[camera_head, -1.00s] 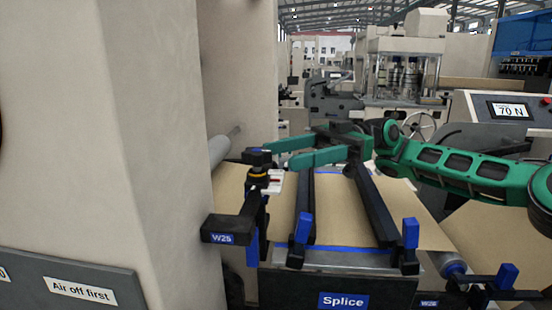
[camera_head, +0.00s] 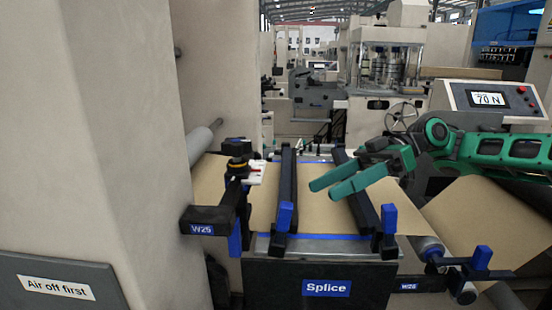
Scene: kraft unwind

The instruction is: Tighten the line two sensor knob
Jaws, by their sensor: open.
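A small sensor on a black bracket labelled W25 (camera_head: 203,229) stands at the left edge of the brown paper web. A dark knob with a yellow ring (camera_head: 238,163) sits on top of it, beside a small white-and-red scale (camera_head: 257,172). A second bracket labelled W26 (camera_head: 407,286) shows at the lower right, with a blue-topped part (camera_head: 481,258); no knob on it can be made out. My gripper (camera_head: 322,192) has two green fingers, apart and empty. It hangs over the paper, to the right of the yellow-ringed knob and clear of it.
The Splice table (camera_head: 318,270) has two dark clamp bars (camera_head: 287,190) across the paper (camera_head: 322,212). A large beige machine wall (camera_head: 85,130) fills the left. A panel (camera_head: 490,100) reading 70 N stands at the right. Rollers lie at both sides.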

